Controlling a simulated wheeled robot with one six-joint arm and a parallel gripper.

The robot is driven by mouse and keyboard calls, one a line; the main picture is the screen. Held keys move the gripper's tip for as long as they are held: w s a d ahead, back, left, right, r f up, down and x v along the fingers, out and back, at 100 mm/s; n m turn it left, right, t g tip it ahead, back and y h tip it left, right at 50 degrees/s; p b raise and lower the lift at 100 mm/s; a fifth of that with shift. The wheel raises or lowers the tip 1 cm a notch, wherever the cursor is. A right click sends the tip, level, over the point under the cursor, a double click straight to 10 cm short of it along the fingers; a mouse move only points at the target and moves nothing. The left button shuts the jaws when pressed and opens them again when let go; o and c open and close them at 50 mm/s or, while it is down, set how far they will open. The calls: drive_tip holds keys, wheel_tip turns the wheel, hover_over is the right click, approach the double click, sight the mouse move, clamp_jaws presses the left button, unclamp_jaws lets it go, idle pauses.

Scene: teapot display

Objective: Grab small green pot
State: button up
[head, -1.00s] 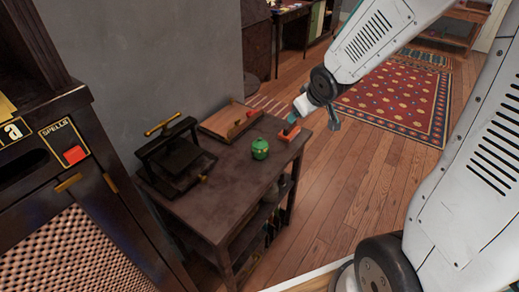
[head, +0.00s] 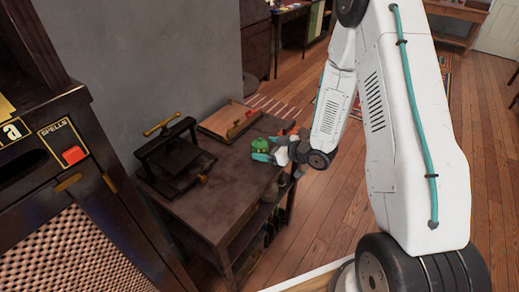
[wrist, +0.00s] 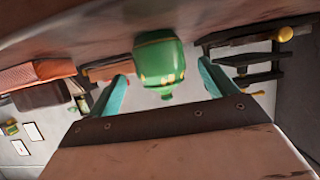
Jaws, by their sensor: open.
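The small green pot (head: 260,144) stands on the dark wooden table, partly hidden by my gripper in the head view. In the wrist view the pot (wrist: 158,58) appears upside down, with gold marks near its lid and its knob pointing down in the picture. My gripper (head: 266,156) is at the pot's near right side, low over the table. In the wrist view its two teal fingers (wrist: 162,76) are apart, one on each side of the pot, with gaps visible. Whether the fingertips reach past the pot's middle is hard to tell.
The dark table (head: 215,205) has a black press (head: 175,160) left of the pot and a wooden tray (head: 228,120) behind it. A reddish block is mostly hidden behind my gripper. The table's front left is clear. A grey wall (head: 150,60) stands behind.

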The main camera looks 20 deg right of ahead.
sight(256, 147)
drive_tip(key=x, duration=0.5)
drive_tip(key=shift+w+a+f, duration=0.1)
drive_tip(key=shift+a+f, duration=0.05)
drive_tip(key=shift+f, duration=0.05)
drive_tip(key=c, duration=1.2)
drive_tip(key=shift+o, duration=0.2)
drive_tip(key=shift+r, duration=0.1)
